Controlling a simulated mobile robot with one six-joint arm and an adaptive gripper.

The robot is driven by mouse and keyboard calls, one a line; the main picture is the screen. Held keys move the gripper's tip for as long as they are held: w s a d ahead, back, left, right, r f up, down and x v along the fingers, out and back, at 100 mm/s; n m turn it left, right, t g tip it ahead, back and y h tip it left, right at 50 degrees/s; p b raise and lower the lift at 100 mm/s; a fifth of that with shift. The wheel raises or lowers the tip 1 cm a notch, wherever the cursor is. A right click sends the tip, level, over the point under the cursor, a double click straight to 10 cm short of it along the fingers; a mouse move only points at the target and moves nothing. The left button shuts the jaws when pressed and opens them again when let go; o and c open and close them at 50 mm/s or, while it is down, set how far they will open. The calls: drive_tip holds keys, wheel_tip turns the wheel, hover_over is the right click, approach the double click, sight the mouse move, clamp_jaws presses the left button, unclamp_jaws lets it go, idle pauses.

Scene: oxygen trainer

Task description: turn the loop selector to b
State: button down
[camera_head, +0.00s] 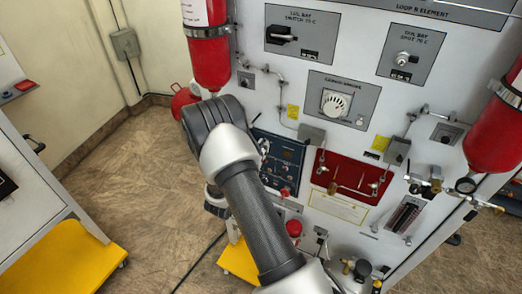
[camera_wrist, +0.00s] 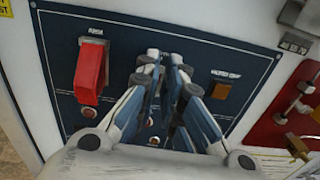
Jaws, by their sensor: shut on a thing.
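The dark blue control panel (camera_wrist: 200,45) fills much of the wrist view and also shows in the head view (camera_head: 284,150), partly behind my arm. My gripper (camera_wrist: 163,76) is at the middle of this panel, its fingers closed together on a small part there. That part sits where the loop selector would be, but the fingers hide nearly all of it. Its pointer and its A and B marks cannot be read. In the head view my wrist covers the fingertips.
A red guarded switch (camera_wrist: 91,64) stands out left of my fingers. An amber lamp (camera_wrist: 217,90) is close on their right. Further right is a red recessed panel with brass fittings (camera_wrist: 292,112). A red cylinder (camera_head: 209,58) hangs just above my wrist.

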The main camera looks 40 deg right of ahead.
drive_tip(key=shift+m, duration=0.3)
drive_tip(key=m+b, duration=0.2)
drive_tip(key=b, duration=0.1)
drive_tip(key=m+b, duration=0.3)
drive_tip(key=b, duration=0.1)
drive_tip(key=m+b, duration=0.3)
drive_tip(key=shift+s+d+f, duration=0.15)
drive_tip(key=shift+s+f, duration=0.05)
drive_tip(key=shift+s, duration=0.15)
drive_tip(key=shift+b, duration=0.35)
drive_tip(key=c, duration=1.7)
unclamp_jaws()
